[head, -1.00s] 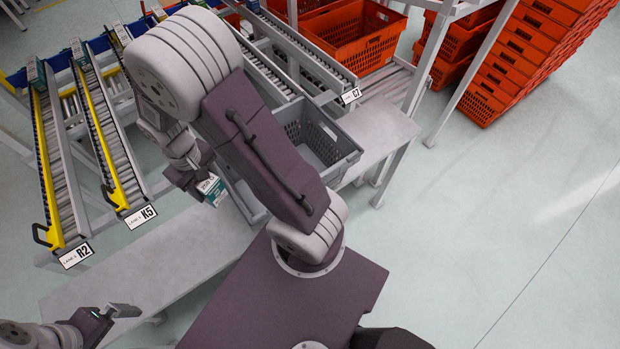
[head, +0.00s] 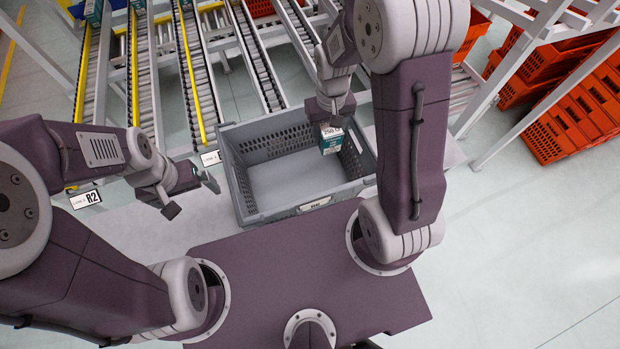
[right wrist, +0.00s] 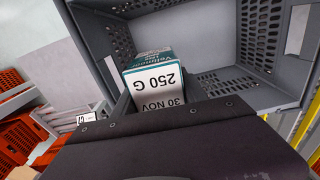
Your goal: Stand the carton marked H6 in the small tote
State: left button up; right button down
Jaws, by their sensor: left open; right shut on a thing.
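My right gripper (head: 332,113) is shut on a small teal and white carton (head: 331,141) and holds it over the right part of the grey tote. My left gripper (head: 192,193) is open and empty, left of the tote.
Roller lanes (head: 196,75) with yellow rails run behind the tote. A sign reading R2 (head: 85,199) marks one lane at the left. Stacked orange totes (head: 575,115) stand at the right behind a metal frame. The bench beside the tote is clear.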

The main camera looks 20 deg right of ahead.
jog(key=f+b, duration=0.2)
jog(key=a+f+b, duration=0.1)
jog(key=f+b, duration=0.1)
jog(key=f, duration=0.1)
jog(key=shift+a+f, duration=0.15)
notch_tip(320, 180, down, 7)
jog(key=b, duration=0.8)
jog(key=a+r+n+p, duration=0.2)
jog(key=a+r+p, duration=0.2)
jog(key=r+p, duration=0.35)
jog(key=a+r+n+p, duration=0.3)
jog(key=r+p, duration=0.3)
jog(key=r, duration=0.3)
jog(key=b, duration=1.1)
send_over(299, 181)
notch_tip(299, 181, down, 21)
jog(key=shift+r, duration=0.15)
jog(key=f, duration=0.3)
jog(key=shift+s+f, duration=0.2)
jog(key=shift+f, duration=0.05)
pick_arm(q)
notch_tip(299, 181, down, 10)
jog(key=shift+a+f, duration=0.2)
jog(key=shift+a, duration=0.25)
pick_arm(e)
jog(key=shift+w+f, duration=0.15)
jog(key=shift+f, duration=0.15)
